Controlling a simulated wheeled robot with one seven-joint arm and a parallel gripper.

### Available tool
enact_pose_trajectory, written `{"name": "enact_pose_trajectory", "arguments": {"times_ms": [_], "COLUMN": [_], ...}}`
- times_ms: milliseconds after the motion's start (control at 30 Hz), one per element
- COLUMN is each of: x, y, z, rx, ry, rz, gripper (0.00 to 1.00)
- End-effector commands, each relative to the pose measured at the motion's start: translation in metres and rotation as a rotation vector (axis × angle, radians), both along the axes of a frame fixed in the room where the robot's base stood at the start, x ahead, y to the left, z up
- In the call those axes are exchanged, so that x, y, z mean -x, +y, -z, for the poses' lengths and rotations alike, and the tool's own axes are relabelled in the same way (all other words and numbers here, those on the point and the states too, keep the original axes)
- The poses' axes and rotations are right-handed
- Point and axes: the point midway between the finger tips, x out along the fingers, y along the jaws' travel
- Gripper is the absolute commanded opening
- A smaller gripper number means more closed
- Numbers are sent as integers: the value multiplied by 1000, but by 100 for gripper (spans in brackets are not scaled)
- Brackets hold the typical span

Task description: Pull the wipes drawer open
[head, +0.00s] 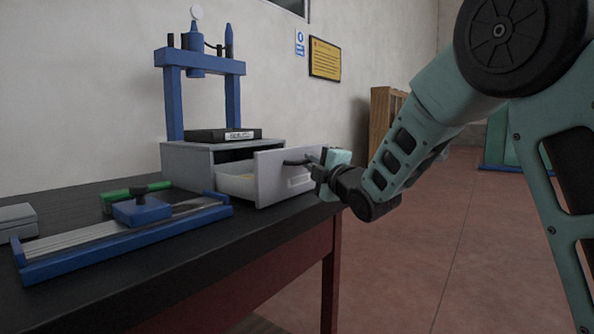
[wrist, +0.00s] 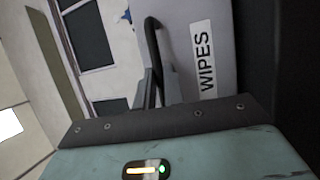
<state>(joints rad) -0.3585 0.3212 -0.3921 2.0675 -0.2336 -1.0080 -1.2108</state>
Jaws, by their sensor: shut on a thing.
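The wipes drawer (head: 287,176) is a light grey drawer in a small grey cabinet (head: 187,165) on the black-topped bench. It stands partly pulled out, with its pale inside showing behind the front panel. In the wrist view the drawer front (wrist: 195,25) carries a white label reading "WIPES" and a dark bar handle (wrist: 152,45). My gripper (head: 318,172) is at the handle, in front of the drawer's right side. In the wrist view its dark fingers (wrist: 150,88) are shut on the handle.
A blue-railed cutting fixture (head: 125,238) lies at the bench's front left. The floor (head: 420,260) right of the bench is clear. A wooden shelf (head: 382,122) stands behind.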

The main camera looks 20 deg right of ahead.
Motion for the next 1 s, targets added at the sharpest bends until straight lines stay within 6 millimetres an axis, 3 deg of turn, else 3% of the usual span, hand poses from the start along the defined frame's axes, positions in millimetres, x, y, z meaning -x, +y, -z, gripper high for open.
{"name": "enact_pose_trajectory", "arguments": {"times_ms": [300, 767, 800, 867, 1000], "x": [31, 35, 36, 35, 35], "y": [-21, -24, -24, -24, -24], "z": [2, 1, 1, 1, 1], "rx": [0, 1, 1, 1, 1], "ry": [1, 3, 3, 3, 2], "rz": [-1, -2, -2, -2, -1], "gripper": [0, 0, 16, 32, 32]}}
